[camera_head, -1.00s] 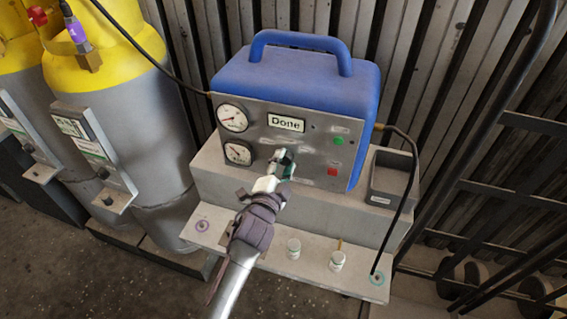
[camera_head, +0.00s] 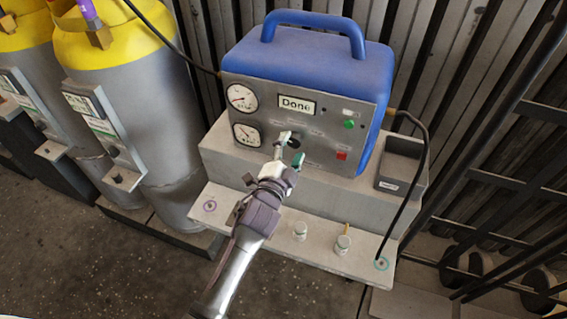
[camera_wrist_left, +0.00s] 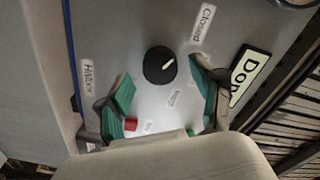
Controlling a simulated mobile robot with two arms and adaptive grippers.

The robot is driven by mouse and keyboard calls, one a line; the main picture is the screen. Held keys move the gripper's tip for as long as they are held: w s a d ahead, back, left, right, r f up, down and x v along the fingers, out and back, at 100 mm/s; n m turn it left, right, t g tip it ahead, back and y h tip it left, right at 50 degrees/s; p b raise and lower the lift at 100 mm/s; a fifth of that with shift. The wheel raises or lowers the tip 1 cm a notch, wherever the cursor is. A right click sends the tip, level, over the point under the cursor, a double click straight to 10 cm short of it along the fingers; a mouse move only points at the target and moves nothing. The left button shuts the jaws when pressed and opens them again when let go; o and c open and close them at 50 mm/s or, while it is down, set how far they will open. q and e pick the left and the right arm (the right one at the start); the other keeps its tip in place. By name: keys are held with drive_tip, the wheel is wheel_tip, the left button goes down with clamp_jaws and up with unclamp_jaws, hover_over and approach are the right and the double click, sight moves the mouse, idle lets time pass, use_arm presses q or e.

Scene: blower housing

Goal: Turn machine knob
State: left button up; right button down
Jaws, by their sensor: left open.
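The blue machine (camera_head: 310,70) has a grey front panel with two round gauges and a display reading "Done". Its round black knob (camera_wrist_left: 159,65) with a white pointer line shows clearly in the left wrist view. In the head view the knob (camera_head: 294,143) is small, between my fingertips. My left gripper (camera_head: 291,147) is open in front of the panel. In the left wrist view my left gripper (camera_wrist_left: 160,92) has its green-padded fingers apart on either side of the knob, not touching it. The pointer aims toward the label "Closed". My right gripper is not in view.
A green button (camera_head: 349,124) and a red button (camera_head: 341,155) sit right of the knob. Yellow-topped grey cylinders (camera_head: 125,110) stand at left. A dark open box (camera_head: 400,165) and a black cable (camera_head: 427,150) are at right. A grey ledge (camera_head: 330,255) holds small jars.

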use_arm(q)
drive_tip(key=v, duration=1.1)
drive_tip(key=shift+w, duration=0.1)
drive_tip(key=s+a+f+n+g+y, duration=0.1)
drive_tip(key=s+a+f+n+g, duration=0.2)
drive_tip(key=f, duration=0.9)
drive_tip(key=s+a+f+n+g+y, duration=0.1)
drive_tip(key=s+a+f+g, duration=0.3)
drive_tip(key=f, duration=0.7)
drive_tip(key=s+a+f+n+g+y, duration=0.15)
drive_tip(key=s+f, duration=0.35)
drive_tip(key=f, duration=0.7)
drive_tip(key=s+a+f+n+g, duration=0.2)
drive_tip(key=s+f, duration=0.3)
drive_tip(key=s, duration=0.5)
drive_tip(key=s+a+f+n+g+y, duration=0.1)
drive_tip(key=s+a+f+n+g, duration=0.2)
drive_tip(key=s, duration=0.6)
drive_tip(key=s+a+f+n+g+y, duration=0.1)
drive_tip(key=s+a+f+n+g, duration=0.1)
drive_tip(key=s+a+f, duration=0.4)
drive_tip(key=s+f, duration=0.2)
drive_tip(key=s, duration=0.2)
drive_tip(key=shift+s+a+f+g, duration=0.2)
drive_tip(key=shift+s+f+g, duration=0.15)
drive_tip(key=shift+n, duration=0.25)
